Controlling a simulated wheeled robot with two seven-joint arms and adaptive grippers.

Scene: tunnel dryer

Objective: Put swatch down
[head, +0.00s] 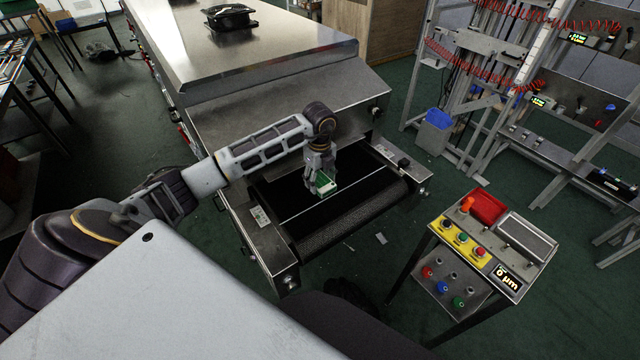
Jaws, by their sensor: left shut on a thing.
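My left gripper (318,186) is over the black conveyor belt of the tunnel dryer, near its mouth. It is shut on a small green and white swatch (325,186). The swatch is tilted and looks close to the belt (345,205); I cannot tell whether it touches. A thin pale line runs across the belt beside the swatch. The fingers hide part of the swatch. My right gripper is not in view.
The metal dryer hood (270,100) stands behind the belt. Side rails with bolts flank the belt. A control stand (480,250) with buttons and a red tray (487,207) stands to the right. Scraps lie on the green floor.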

